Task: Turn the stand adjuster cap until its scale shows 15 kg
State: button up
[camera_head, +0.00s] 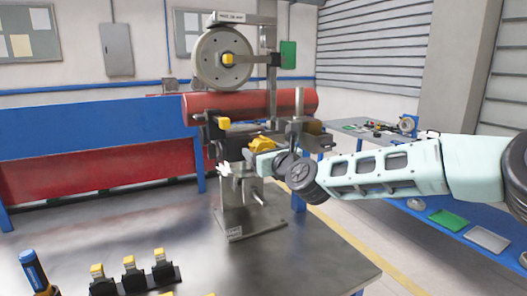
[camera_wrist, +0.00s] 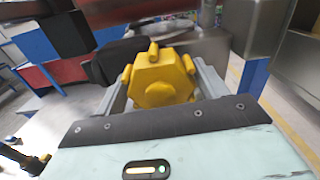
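The yellow adjuster cap (camera_wrist: 160,80), many-sided with small lobes on its rim, sits on the grey metal stand (camera_head: 238,196) on the table. It also shows in the head view (camera_head: 262,145), partly covered by my gripper. My gripper (camera_wrist: 162,84) reaches in from the right, with one grey finger on each side of the cap. The fingertips lie close to the side lobes; I cannot tell whether they press on them. The scale and its reading cannot be made out in either view.
A grey wheel (camera_head: 207,66) and a red cylinder (camera_head: 170,112) are at the upper part of the stand and behind it. Several black clamps with yellow tops (camera_head: 130,270) stand at the table's front left. A blue side table (camera_head: 450,240) is at right.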

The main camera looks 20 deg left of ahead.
jog(key=c, duration=0.5)
jog(key=shift+f, duration=0.1)
